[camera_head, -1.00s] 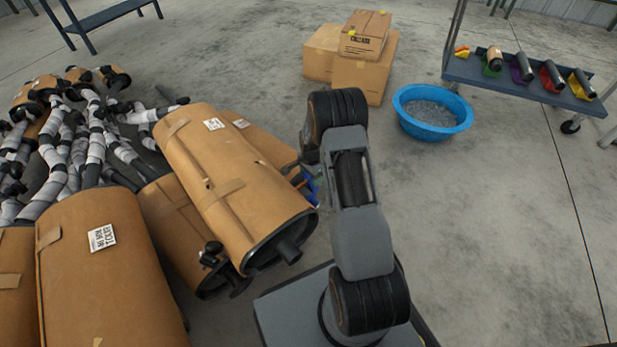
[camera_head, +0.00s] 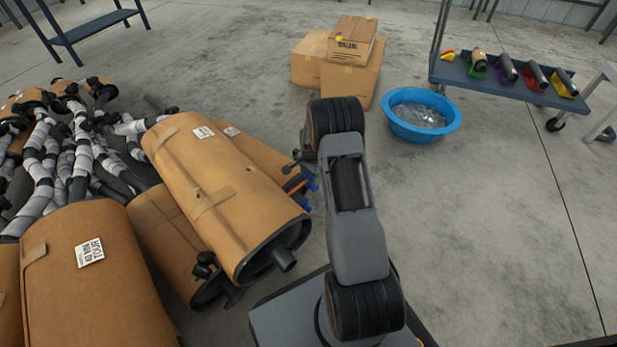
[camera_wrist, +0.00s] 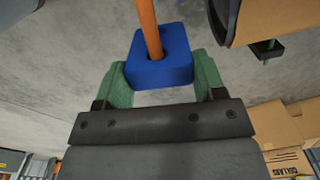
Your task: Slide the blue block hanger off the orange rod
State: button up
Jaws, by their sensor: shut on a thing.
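The blue block hanger (camera_wrist: 160,62) sits between the two green fingers of my gripper (camera_wrist: 163,80) in the wrist view. The gripper is shut on it. The orange rod (camera_wrist: 148,22) runs from the top of the wrist view into the hole in the blue block, so the block is still around the rod. In the head view, small blue parts (camera_head: 309,183) and a bit of orange show beside the wrapped muffler, partly hidden by the muffler and my arm. I cannot tell there which blue part is the held block.
A large brown-wrapped muffler (camera_head: 222,190) lies close to the left of my arm, with more mufflers piled beyond. A blue basin (camera_head: 420,131), cardboard boxes (camera_head: 350,75) and a cart (camera_head: 465,74) stand farther back. The floor right of my arm is clear.

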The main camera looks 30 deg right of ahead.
jog(key=shift+w+d+b, duration=0.2)
jog(key=shift+d, duration=0.6)
jog(key=shift+w+d+b, duration=0.15)
jog(key=shift+w+d, duration=0.05)
jog(key=shift+d, duration=0.55)
